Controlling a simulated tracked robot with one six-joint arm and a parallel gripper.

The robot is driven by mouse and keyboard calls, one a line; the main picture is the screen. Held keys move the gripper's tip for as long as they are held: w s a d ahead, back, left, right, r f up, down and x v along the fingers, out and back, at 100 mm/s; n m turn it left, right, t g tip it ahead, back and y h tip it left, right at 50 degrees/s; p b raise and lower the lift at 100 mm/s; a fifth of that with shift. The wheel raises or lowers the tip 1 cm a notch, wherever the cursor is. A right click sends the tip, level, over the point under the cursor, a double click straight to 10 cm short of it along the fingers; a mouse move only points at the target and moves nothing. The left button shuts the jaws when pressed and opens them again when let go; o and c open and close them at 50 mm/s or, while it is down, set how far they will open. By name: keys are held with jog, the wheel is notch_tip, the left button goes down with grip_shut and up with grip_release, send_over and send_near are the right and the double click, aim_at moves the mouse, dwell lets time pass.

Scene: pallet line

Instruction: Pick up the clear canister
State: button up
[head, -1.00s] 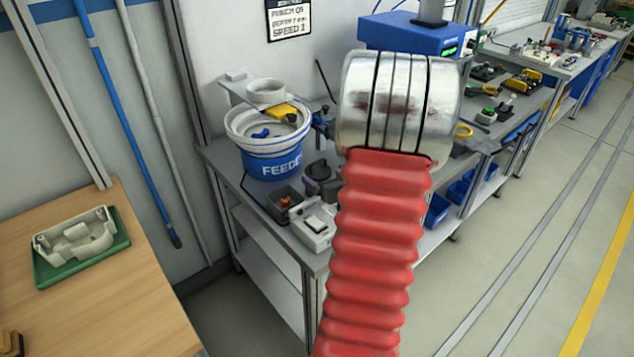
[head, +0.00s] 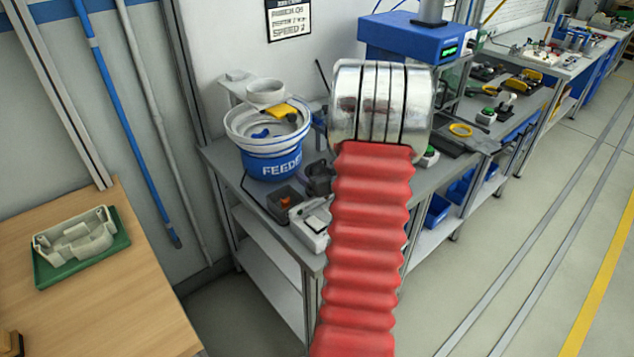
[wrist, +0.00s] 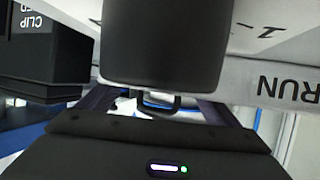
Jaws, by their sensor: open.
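I cannot make out a clear canister in either view. In the wrist view my gripper (wrist: 160,104) is open, with its two dark fingers apart at the left and right beyond the dark housing. A dark rounded cylinder (wrist: 165,45) hangs large in front of it at the top middle, and a small dark bracket shows under it between the fingers. I cannot tell whether anything touches the fingers. In the head view my red bellows arm and its silver end cover part of the workbench, and the gripper is hidden.
The grey workbench (head: 290,262) holds a blue feeder bowl (head: 270,165), a blue machine (head: 412,38) and a yellow ring (head: 461,130). A green tray (head: 82,258) with a pale casing lies on the wooden table at left. A black box (wrist: 45,50) is close at left. The right floor is clear.

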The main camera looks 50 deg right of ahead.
jog(key=shift+c, duration=0.5)
jog(key=c, duration=1.5)
